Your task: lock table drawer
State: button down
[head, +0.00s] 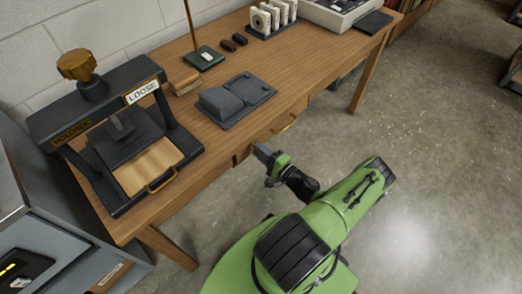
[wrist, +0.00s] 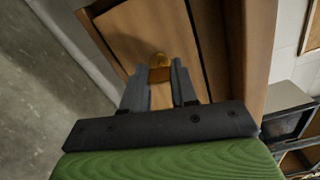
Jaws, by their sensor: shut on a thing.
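The wooden table (head: 225,70) has a drawer in its front edge with a brass pull (head: 284,124). My gripper (head: 262,151) is at the table's front edge, left of that pull. In the wrist view the two grey fingers of my gripper (wrist: 159,78) are closed on a small brass piece (wrist: 160,60) with a rounded top, in front of a wooden panel (wrist: 145,30). It looks like a key or lock part, but the fingers hide its lower part. I cannot tell whether the drawer is locked.
A dark press (head: 120,130) with a "LOOSE" sign and a brass knob stands on the table's left. A grey cabinet (head: 60,245) stands at the lower left. The concrete floor (head: 430,150) to the right is clear.

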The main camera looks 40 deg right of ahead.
jog(key=shift+n+p, duration=0.3)
jog(key=shift+n, duration=0.9)
jog(key=c, duration=0.9)
grip_release()
jog(key=s+p, duration=0.1)
jog(key=s, duration=0.7)
jog(key=s+p, duration=0.1)
jog(key=s, duration=0.6)
jog(key=shift+s+d, duration=0.2)
jog(key=shift+s, duration=0.2)
